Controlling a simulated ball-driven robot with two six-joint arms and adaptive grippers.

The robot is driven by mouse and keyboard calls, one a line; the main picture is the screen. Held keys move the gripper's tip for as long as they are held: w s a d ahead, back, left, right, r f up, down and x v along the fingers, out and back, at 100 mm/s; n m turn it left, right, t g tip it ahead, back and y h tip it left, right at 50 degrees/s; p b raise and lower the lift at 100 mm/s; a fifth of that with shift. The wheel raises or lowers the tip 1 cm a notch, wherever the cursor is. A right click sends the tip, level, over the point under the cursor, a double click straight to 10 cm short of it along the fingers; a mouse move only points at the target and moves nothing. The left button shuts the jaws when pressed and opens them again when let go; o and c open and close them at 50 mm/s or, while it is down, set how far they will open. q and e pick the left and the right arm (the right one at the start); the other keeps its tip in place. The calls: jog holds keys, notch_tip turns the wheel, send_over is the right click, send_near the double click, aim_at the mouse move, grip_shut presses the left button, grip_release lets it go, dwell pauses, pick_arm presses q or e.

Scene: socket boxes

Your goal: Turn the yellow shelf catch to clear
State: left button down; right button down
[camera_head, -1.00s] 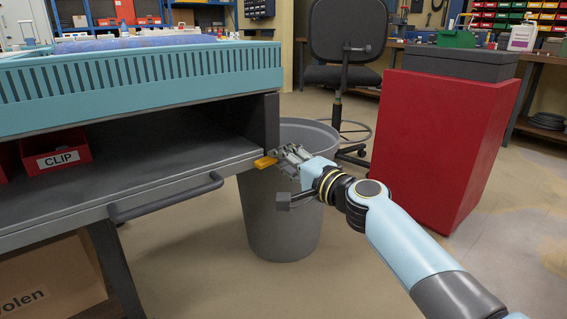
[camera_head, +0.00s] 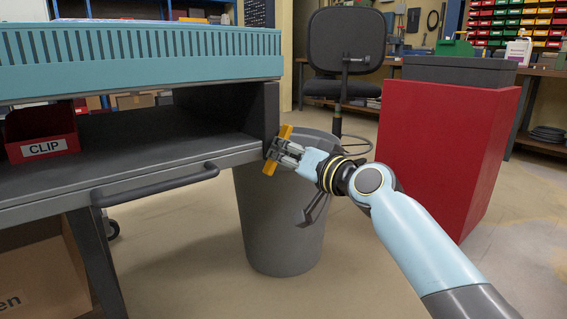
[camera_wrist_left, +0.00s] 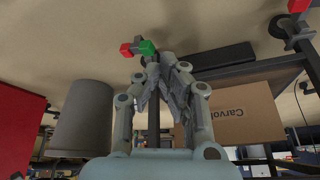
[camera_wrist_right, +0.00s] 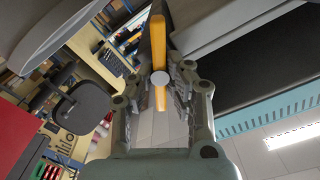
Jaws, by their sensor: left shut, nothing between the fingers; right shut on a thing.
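The yellow shelf catch (camera_head: 285,131) is at the right front end of the grey shelf. In the head view it stands steeply, its top leaning right. My right gripper (camera_head: 277,153) is shut on the catch and covers its middle. In the right wrist view the yellow catch (camera_wrist_right: 158,43) runs nearly along the view between the fingers, with a round grey pivot (camera_wrist_right: 160,78) at its middle. My left gripper (camera_wrist_left: 158,72) is shut and empty; it shows only in the left wrist view, away from the catch.
A red CLIP bin (camera_head: 42,133) sits on the shelf, whose front carries a grey handle (camera_head: 160,186). A grey waste bin (camera_head: 282,225) stands just below and behind my right gripper. A red cabinet (camera_head: 440,150) stands to the right. A cardboard box (camera_head: 35,270) lies under the shelf.

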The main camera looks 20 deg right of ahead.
pick_arm(q)
jog(key=f+t+b, duration=0.1)
jog(key=f, duration=0.1)
jog(key=f+t+b, duration=0.1)
jog(key=t, duration=0.1)
jog(key=w+f+t+b, duration=0.1)
jog(key=f, duration=0.1)
jog(key=shift+d+f+t, duration=0.1)
jog(key=shift+f+t, duration=0.2)
pick_arm(e)
jog(key=n, duration=0.6)
jog(key=shift+f, duration=0.2)
jog(key=c, duration=1.3)
grip_release()
jog(key=shift+r, duration=0.15)
jog(key=shift+c, duration=0.2)
jog(key=shift+s, duration=0.1)
jog(key=v, duration=1.2)
